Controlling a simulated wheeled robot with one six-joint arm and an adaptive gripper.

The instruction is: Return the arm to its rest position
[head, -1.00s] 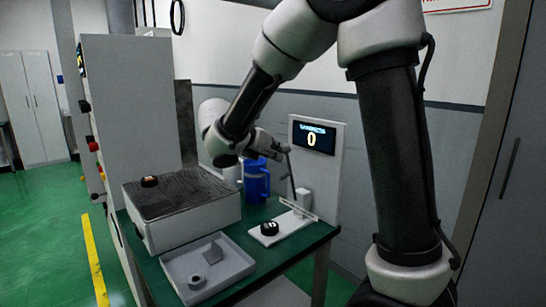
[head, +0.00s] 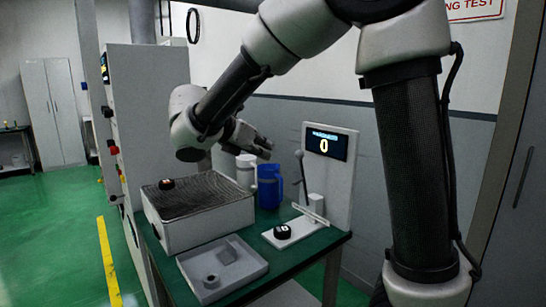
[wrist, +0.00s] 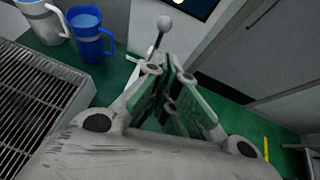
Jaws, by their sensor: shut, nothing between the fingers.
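My gripper (head: 262,146) is raised above the green workbench (head: 318,243), in front of the back wall and near the blue jug's upper side. In the wrist view my gripper (wrist: 176,70) shows its fingers drawn together with nothing held between them. My arm is bent, with its elbow high in the head view.
A display stand (head: 343,175) with a lever (head: 301,170) is right of the gripper.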

